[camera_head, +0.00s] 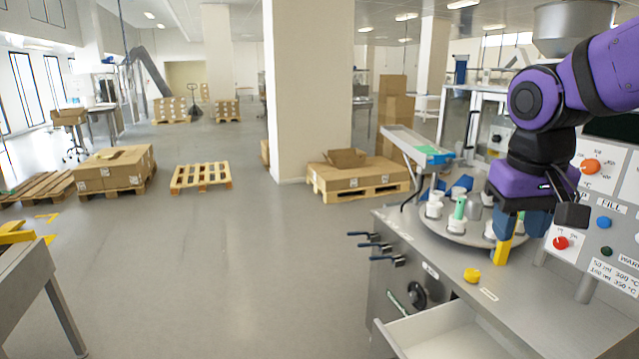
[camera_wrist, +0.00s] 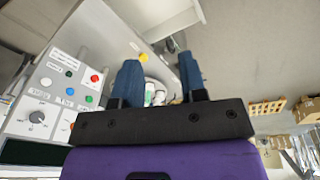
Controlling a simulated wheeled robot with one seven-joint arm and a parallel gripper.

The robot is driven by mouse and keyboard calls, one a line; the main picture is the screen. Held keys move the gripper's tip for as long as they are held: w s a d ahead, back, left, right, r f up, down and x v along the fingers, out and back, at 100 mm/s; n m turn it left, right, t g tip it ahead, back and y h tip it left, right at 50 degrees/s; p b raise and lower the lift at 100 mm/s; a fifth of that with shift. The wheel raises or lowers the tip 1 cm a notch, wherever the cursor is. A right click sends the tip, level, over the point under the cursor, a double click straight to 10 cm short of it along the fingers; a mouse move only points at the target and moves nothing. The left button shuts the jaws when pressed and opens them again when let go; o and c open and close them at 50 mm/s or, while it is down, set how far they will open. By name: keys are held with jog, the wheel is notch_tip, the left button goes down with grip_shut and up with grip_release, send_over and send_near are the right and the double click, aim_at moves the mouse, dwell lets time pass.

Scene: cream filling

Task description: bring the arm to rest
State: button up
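My gripper (camera_head: 520,230) hangs over the machine's worktop at the right of the head view, beside the round turntable. In the wrist view its two blue fingers (camera_wrist: 159,64) stand apart with nothing held between them. My purple arm comes in from the upper right, bent at the elbow. A yellow upright piece (camera_head: 502,251) shows just below one finger; I cannot tell whether they touch. A small yellow knob-like piece (camera_head: 471,275) sits on the worktop nearer the front edge.
The turntable (camera_head: 459,236) carries white containers and a green tube. A control panel (camera_head: 598,203) with buttons stands close to the right. An open drawer (camera_head: 450,335) juts out in front. Pallets with cartons (camera_head: 358,178) stand behind; the floor at left centre is clear.

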jog(key=s+d+r+t+y, duration=0.1)
jog(key=s+d+t, duration=0.1)
jog(key=s, duration=0.9)
jog(key=shift+r+n+t, duration=0.3)
jog(key=shift+t, duration=0.6)
